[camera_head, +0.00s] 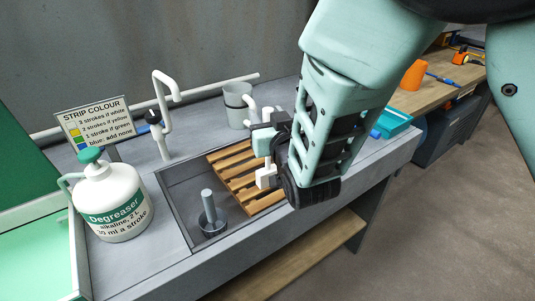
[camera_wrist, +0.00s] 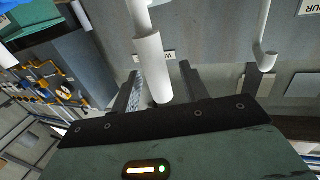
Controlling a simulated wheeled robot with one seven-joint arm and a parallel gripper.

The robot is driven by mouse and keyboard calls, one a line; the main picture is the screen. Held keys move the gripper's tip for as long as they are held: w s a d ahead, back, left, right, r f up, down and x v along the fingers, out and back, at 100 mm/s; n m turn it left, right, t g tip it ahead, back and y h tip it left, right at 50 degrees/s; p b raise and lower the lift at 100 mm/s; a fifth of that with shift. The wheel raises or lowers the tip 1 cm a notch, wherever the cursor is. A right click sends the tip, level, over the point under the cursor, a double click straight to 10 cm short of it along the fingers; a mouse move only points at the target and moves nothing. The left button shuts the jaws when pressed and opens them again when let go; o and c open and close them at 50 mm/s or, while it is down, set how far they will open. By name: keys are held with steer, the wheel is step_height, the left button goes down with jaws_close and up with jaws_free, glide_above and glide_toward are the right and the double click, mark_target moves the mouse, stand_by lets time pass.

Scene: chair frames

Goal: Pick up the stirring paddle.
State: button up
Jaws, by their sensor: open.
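I cannot clearly pick out the stirring paddle. My gripper (camera_head: 262,160) is open beside the right part of the sink, in front of a grey cup (camera_head: 238,105). In the wrist view, a white rod with a thicker end (camera_wrist: 152,65) shows between the spread fingers. I cannot tell whether it is the paddle or a fitting, or whether the fingers touch it. A wooden slatted rack (camera_head: 232,166) lies in the sink, partly hidden by my arm.
A grey post on a round base (camera_head: 209,212) stands in the sink (camera_head: 176,197). A white tap (camera_head: 161,115) rises behind it. A Degreaser jug (camera_head: 112,203) and strip-colour sign (camera_head: 95,120) stand left. An orange cup (camera_head: 412,75) is on a wooden bench at right.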

jaws_close()
